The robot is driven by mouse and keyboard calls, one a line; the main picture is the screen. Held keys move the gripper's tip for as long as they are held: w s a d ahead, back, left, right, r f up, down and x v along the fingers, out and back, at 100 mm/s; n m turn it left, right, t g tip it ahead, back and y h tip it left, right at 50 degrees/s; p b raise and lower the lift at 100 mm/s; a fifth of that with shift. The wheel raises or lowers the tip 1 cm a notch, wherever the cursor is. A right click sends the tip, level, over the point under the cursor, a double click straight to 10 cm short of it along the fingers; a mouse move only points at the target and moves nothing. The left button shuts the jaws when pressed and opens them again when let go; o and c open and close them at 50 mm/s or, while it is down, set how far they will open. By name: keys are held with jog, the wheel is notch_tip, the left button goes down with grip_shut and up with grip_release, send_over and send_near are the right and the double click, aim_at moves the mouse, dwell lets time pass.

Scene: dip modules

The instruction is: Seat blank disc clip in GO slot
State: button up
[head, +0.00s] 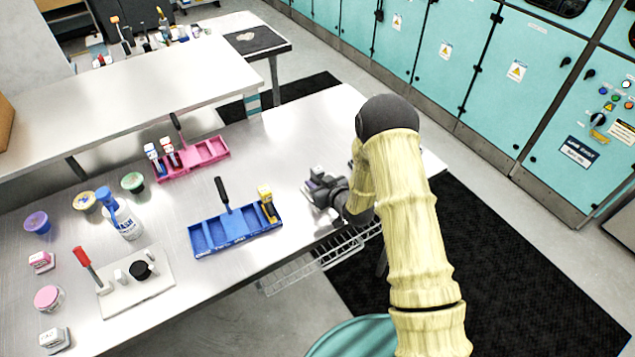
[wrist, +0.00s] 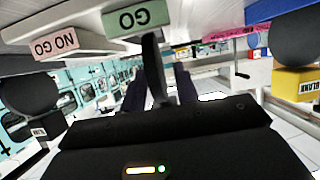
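A yellow clip (head: 266,193) stands at the right end of the blue tray (head: 240,238). In the wrist view, which is upside down, the yellow clip (wrist: 300,85) reads BLANK and has a dark disc by it. A grey gauge block at the table edge shows a green GO label (wrist: 139,18) and a pink NO GO label (wrist: 54,44). My gripper (head: 338,196) is low beside this block; its fingers show dark (wrist: 160,92). A thin dark upright piece (wrist: 153,70) lies between them, close to GO. I cannot tell whether it is held.
A pale-topped clip (head: 318,172) is near the block; a dark disc (wrist: 30,95) shows near NO GO. A pink tray (head: 208,152) with clips lies behind the blue tray. Jars, a bottle (head: 127,224) and a white board (head: 137,284) stand left. A wire basket (head: 312,264) hangs in front.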

jog(key=shift+r, duration=0.15)
jog(key=b+v, duration=0.4)
jog(key=v, duration=0.8)
jog(key=shift+r, duration=0.1)
jog(key=s+d+r+m+g+h, duration=0.45)
jog(key=s+d+h, duration=0.2)
jog(key=d, duration=0.35)
jog(key=s+d+r+m+g+h, duration=0.1)
jog(key=s+r+g, duration=0.3)
jog(key=s, duration=0.7)
jog(key=shift+s+d+r+m, duration=0.2)
jog(key=shift+s+r+m, duration=0.1)
jog(key=shift+r+m, duration=0.45)
